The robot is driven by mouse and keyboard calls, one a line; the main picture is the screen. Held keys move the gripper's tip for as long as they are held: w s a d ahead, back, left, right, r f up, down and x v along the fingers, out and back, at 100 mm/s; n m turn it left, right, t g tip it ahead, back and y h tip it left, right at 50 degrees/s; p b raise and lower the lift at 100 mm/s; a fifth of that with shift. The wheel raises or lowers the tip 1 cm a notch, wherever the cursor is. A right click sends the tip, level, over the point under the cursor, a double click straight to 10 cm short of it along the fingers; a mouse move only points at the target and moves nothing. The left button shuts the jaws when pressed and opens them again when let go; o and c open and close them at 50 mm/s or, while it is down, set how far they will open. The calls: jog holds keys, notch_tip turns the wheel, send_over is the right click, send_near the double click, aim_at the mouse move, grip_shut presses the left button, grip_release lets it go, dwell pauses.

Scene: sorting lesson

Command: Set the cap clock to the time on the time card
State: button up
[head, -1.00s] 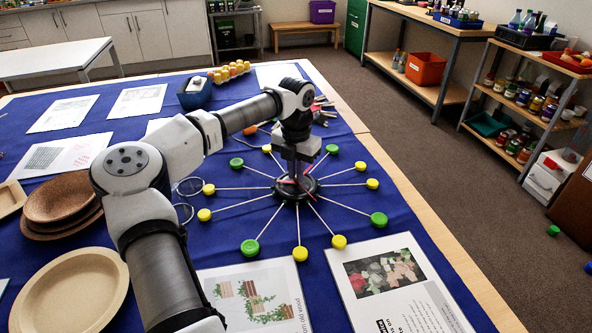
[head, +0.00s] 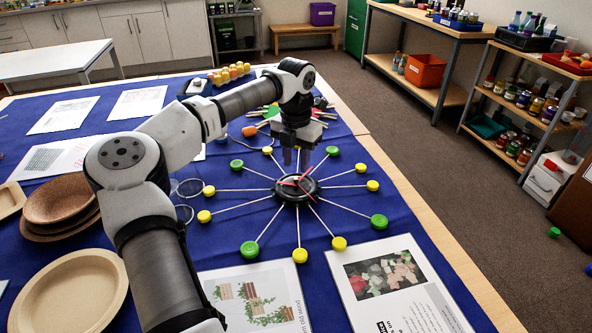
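The cap clock lies on the blue cloth. It has a round black hub (head: 297,190) with red hands, and thin pale spokes run out to a ring of yellow caps (head: 339,243) and green caps (head: 249,248). One red hand points toward the upper right and another toward the lower right. My gripper (head: 294,160) points down, above and just behind the hub, apart from the hands. Its two fingers look parted with nothing between them. I cannot tell which sheet, if any, is the time card.
Printed sheets lie at the front (head: 392,285) and back left (head: 62,114). Brown bowls (head: 60,200) and a tan plate (head: 70,290) stand left. Glasses (head: 190,188) lie left of the clock. Small tools and a blue box (head: 197,86) are behind my arm.

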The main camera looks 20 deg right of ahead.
aim_at(296, 179)
notch_tip(296, 179, up, 10)
jog(key=shift+f, duration=0.15)
jog(key=shift+s, duration=0.1)
dwell(0.3)
